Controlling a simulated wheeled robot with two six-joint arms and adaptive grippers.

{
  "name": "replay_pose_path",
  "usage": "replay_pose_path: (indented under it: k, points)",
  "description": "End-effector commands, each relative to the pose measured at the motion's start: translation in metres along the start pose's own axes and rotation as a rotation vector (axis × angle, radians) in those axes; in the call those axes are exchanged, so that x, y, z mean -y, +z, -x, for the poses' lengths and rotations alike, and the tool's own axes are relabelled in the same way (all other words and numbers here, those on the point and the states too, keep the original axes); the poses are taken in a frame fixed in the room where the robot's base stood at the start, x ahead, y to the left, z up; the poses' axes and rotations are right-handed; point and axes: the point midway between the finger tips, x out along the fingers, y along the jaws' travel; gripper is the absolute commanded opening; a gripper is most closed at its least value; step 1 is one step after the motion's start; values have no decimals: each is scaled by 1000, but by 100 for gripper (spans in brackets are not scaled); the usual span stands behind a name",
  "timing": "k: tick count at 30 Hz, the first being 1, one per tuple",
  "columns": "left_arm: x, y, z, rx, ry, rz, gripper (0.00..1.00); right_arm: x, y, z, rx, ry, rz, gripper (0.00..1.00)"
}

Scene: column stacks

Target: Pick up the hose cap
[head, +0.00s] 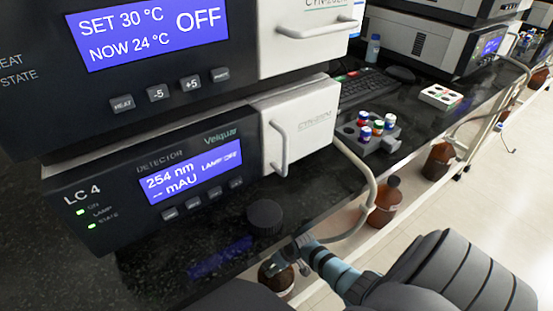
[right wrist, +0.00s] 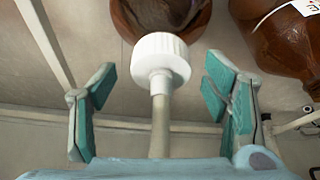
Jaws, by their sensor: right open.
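The hose cap (right wrist: 160,57) is a white ridged screw cap with a pale hose (right wrist: 159,125) running from it toward my palm in the right wrist view. It shows in front of a brown bottle (right wrist: 190,32); I cannot tell whether it is seated on the neck. My right gripper (right wrist: 158,90) is open, with one teal-padded finger on each side of the cap and hose, apart from both. In the head view my right gripper (head: 289,256) is below the bench's front edge, over a brown bottle (head: 274,280). My left gripper is not in view.
A black round cap (head: 265,214) lies on the dark bench (head: 150,262) before the LC detector (head: 130,200). A looping tube (head: 368,185) hangs beside another brown bottle (head: 385,200). A grey vial rack (head: 386,142) stands farther back. A second bottle (right wrist: 288,45) stands right of my gripper.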

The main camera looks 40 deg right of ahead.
Motion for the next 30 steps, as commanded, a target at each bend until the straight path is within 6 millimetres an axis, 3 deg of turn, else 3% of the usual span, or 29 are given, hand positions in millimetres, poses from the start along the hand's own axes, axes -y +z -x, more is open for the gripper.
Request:
replay_pose_path:
  k: [8, 17, 27, 30]
  points:
    - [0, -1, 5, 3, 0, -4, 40, 0, -1, -1, -1, 0, 0, 69]
    - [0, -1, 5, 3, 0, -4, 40, 0, 0, -1, 0, 0, 0, 23]
    - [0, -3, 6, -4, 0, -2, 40, 0, -2, 1, 0, 1, 0, 21]
    - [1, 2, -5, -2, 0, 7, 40, 0, -4, 7, -1, 1, 0, 21]
